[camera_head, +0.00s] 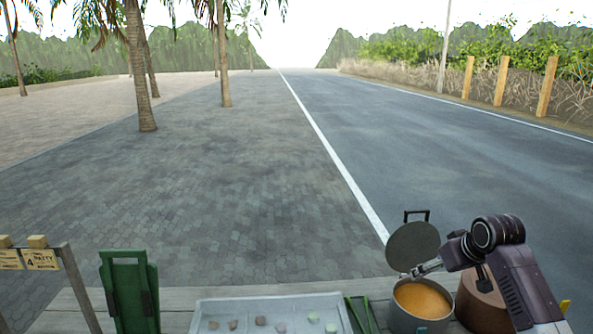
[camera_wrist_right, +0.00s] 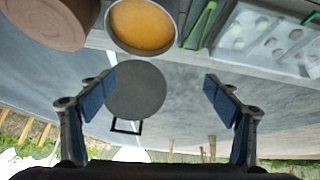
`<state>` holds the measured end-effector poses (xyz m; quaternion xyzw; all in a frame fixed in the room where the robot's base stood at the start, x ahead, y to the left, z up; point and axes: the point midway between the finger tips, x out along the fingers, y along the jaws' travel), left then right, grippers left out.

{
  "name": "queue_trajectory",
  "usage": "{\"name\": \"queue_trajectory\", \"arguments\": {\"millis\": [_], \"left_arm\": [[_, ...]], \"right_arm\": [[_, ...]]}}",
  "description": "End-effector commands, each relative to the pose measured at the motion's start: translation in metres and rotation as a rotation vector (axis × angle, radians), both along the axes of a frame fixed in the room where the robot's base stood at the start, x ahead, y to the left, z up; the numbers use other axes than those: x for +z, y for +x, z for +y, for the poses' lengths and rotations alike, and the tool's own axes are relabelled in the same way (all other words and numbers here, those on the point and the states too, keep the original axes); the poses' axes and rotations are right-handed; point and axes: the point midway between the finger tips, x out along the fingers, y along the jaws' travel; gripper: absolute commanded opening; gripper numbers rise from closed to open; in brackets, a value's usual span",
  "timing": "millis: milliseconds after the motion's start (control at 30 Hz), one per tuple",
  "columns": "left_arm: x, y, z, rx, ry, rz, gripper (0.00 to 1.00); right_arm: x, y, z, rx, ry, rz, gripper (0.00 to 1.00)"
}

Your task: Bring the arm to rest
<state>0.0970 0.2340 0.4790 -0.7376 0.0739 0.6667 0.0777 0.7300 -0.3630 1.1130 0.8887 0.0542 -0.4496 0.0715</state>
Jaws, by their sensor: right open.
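My right arm comes in from the lower right in the head view. Its gripper (camera_head: 418,270) is by the pot's lid, above the pot's far side. In the right wrist view the gripper (camera_wrist_right: 159,78) is open, its blue-padded fingers wide apart with nothing gripped between them. The round grey lid (camera_head: 412,243) stands tilted up behind the pot (camera_head: 398,318), its handle at the top. The lid also shows between the fingers in the wrist view (camera_wrist_right: 135,90); whether a finger touches it I cannot tell. My left gripper is not in view.
The pot holds orange contents (camera_head: 422,300). A brown clay vessel (camera_head: 480,308) stands right of it, partly behind my arm. Green tongs (camera_head: 356,315) and a pale tray (camera_head: 270,303) with several small pieces lie to the left. A green object (camera_head: 130,290) stands farther left.

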Motion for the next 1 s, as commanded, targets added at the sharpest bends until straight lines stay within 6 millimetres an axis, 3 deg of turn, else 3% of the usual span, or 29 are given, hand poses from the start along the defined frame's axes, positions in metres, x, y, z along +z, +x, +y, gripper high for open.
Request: {"name": "queue_trajectory", "arguments": {"millis": [167, 267, 500, 700, 800, 1000], "left_arm": [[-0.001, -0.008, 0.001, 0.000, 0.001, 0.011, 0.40], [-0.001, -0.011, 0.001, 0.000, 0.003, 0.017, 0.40], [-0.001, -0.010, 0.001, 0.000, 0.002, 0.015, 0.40], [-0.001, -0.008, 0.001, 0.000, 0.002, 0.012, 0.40], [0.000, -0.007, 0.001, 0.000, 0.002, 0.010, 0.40], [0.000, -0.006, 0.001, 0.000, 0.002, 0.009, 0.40]], "right_arm": [[-0.072, -0.043, 0.040, 0.052, -0.034, 0.065, 0.83], [-0.114, -0.079, 0.066, 0.080, -0.048, 0.099, 0.83], [-0.188, -0.182, 0.116, 0.117, -0.056, 0.173, 0.83], [-0.220, -0.279, 0.146, 0.110, -0.038, 0.228, 0.83], [-0.224, -0.323, 0.153, 0.091, -0.029, 0.249, 0.83], [-0.222, -0.381, 0.159, 0.052, -0.017, 0.282, 0.83]]}}
